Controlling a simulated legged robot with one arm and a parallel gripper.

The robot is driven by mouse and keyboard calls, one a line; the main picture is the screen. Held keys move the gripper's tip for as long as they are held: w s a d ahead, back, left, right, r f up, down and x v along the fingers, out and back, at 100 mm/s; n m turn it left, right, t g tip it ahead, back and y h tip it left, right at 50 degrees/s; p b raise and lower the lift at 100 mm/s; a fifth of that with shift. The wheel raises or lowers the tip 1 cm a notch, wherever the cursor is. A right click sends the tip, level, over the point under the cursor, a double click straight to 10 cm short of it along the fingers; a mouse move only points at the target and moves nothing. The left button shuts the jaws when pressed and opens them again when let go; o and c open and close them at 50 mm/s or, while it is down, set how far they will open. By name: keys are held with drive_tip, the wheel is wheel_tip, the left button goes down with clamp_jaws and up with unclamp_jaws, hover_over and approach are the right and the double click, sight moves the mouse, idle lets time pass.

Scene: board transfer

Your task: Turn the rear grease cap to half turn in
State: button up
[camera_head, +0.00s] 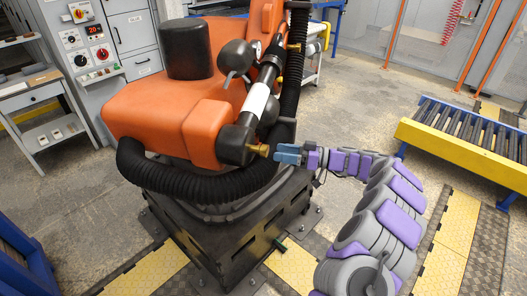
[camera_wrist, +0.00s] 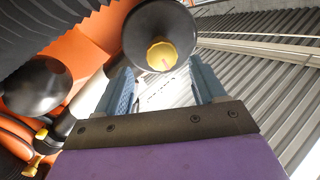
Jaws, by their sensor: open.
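A small brass-yellow cap (camera_head: 264,150) sticks out of the black end of a cylinder on the orange robot. In the wrist view this cap (camera_wrist: 162,55) is faceted, with a reddish mark on its face. My gripper (camera_head: 279,153) has blue fingers and is just right of the cap, pointing at it. In the wrist view my gripper (camera_wrist: 163,82) is open and empty, and the cap appears between and beyond the fingertips. Contact with the cap cannot be told. Another brass fitting (camera_wrist: 30,168) shows at lower left. No label tells which cap is the rear one.
A thick black corrugated hose (camera_head: 205,185) curves just below and left of the cap. The orange robot (camera_head: 150,105) stands on a dark pedestal (camera_head: 230,235). A yellow-edged roller conveyor (camera_head: 460,150) is at right, a control cabinet (camera_head: 95,55) at upper left. Open floor lies between.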

sight(265, 150)
drive_tip(key=a, duration=0.7)
drive_tip(key=shift+w+a+f, duration=0.1)
drive_tip(key=shift+w+a, duration=0.1)
drive_tip(key=shift+w, duration=0.15)
drive_tip(key=shift+d, duration=1)
drive_tip(key=shift+c, duration=2.2)
drive_tip(key=shift+a, duration=0.4)
drive_tip(key=c, duration=0.4)
drive_tip(key=shift+c, duration=1)
